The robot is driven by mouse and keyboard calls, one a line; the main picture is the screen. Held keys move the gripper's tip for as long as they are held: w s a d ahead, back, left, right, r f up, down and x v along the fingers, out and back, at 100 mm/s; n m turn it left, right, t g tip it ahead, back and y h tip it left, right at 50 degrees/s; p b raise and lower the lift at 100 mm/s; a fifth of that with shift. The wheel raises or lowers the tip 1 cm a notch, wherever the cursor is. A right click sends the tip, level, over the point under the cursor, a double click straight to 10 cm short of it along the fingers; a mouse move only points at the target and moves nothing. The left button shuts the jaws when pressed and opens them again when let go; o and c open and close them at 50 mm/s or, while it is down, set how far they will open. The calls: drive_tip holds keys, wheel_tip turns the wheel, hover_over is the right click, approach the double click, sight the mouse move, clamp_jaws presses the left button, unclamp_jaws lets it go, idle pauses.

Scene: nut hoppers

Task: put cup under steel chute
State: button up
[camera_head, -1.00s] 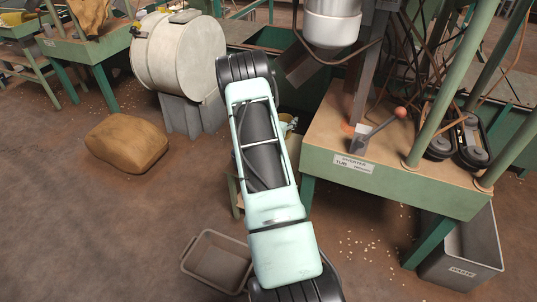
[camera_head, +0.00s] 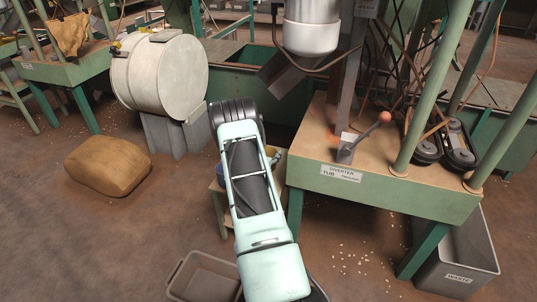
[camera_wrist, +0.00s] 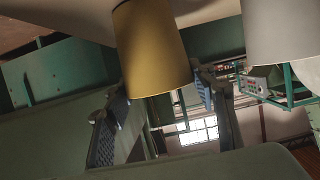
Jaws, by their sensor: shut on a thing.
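A gold-coloured cup (camera_wrist: 152,50) is large in the wrist view, and its near end sits between the fingertips. My gripper (camera_wrist: 160,80) shows one dark finger on each side of the cup and is shut on it. In the head view my arm hides the gripper and most of what is around it. A dark grey sloping steel chute (camera_head: 287,76) hangs below a silver hopper (camera_head: 312,36), beyond and to the right of my arm. No cup shows clearly under the chute. A grey cylinder (camera_wrist: 283,35) stands at the right of the wrist view.
A green-framed table (camera_head: 375,195) with a diverter lever (camera_head: 365,136) stands right of my arm. A low wooden stand (camera_head: 219,195) is partly behind the arm. A pale drum (camera_head: 165,78), a brown sack (camera_head: 107,165), a grey tub (camera_head: 205,275) and a waste bin (camera_head: 455,260) surround open floor.

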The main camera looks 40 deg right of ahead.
drive_tip(key=shift+f, duration=0.1)
drive_tip(key=o, duration=0.9)
drive_tip(key=shift+o, duration=0.2)
drive_tip(key=p+v, duration=0.4)
drive_tip(key=v, duration=0.8)
